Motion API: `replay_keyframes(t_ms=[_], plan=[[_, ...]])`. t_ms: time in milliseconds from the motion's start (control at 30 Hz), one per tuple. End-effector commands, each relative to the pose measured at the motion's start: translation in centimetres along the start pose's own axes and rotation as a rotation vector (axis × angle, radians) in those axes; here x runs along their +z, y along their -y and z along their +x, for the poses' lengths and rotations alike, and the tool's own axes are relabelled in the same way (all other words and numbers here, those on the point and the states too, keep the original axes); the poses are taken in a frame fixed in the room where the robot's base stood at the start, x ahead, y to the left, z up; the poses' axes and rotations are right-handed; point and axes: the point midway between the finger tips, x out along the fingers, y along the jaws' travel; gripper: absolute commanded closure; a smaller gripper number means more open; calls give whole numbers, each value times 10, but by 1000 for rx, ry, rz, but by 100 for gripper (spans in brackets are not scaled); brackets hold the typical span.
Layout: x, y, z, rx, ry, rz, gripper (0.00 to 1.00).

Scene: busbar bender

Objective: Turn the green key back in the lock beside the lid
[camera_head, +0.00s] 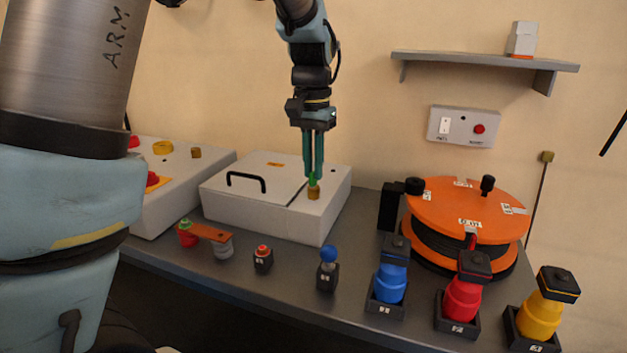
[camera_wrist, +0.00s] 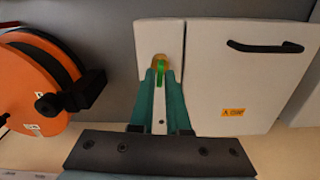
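The green key (camera_head: 313,178) stands in the brass lock (camera_head: 313,192) on the white box, to the right of the lid (camera_head: 258,177) with its black handle. My gripper (camera_head: 313,172) points straight down over the lock, its teal fingers at the key. In the wrist view the green key (camera_wrist: 163,72) shows between the fingertips of my gripper (camera_wrist: 161,76), with the brass lock (camera_wrist: 159,60) just beyond. The fingers are close together around the key, but whether both touch it is hard to tell. The lid (camera_wrist: 245,75) lies flat and closed.
An orange-topped reel (camera_head: 468,210) stands to the right. Blue (camera_head: 390,283), red (camera_head: 462,298) and yellow (camera_head: 540,315) pieces stand in dark holders along the front edge. A sloped control box (camera_head: 180,180) is at left. A wall shelf (camera_head: 485,62) hangs at upper right.

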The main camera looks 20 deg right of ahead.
Motion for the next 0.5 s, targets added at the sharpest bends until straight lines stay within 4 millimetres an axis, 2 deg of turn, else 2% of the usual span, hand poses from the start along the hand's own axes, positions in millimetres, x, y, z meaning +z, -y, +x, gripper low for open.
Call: replay_keyframes(t_ms=[33,100,500], plan=[[0,0,0,0,0,0,93],[0,0,0,0,0,0,100],[0,0,0,0,-1,-1,100]])
